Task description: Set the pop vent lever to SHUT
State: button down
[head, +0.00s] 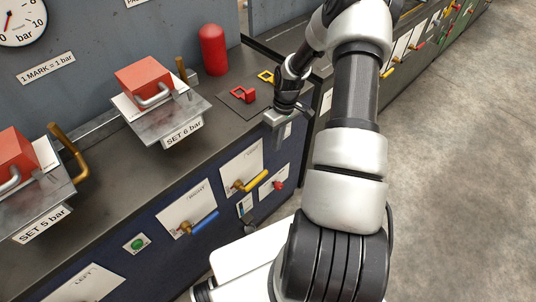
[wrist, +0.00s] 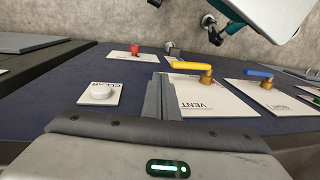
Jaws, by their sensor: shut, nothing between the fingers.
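A yellow lever (head: 254,181) on a brass pivot is mounted on a white plate on the dark blue cabinet front. In the wrist view the yellow lever (wrist: 190,66) lies across its plate (wrist: 203,99), which reads VENT; no SHUT mark is readable. I cannot tell whether either is called the pop vent. My gripper (head: 277,143) is shut and empty, above the levers by the cabinet's top edge. Its fingers (wrist: 160,97) appear beside the VENT plate, apart from the lever.
A blue lever (head: 204,222) is on the plate beside the yellow one. A white CLEAR button (wrist: 102,93) is left of my fingers. Floor at right is clear.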

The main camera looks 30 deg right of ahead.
jog(key=shift+w+d+r, duration=0.2)
jog(key=shift+d+r, duration=0.05)
jog(key=shift+d, duration=0.2)
jog(key=shift+w+d+r, duration=0.15)
jog(key=shift+d+r, duration=0.1)
jog(key=shift+d, duration=0.2)
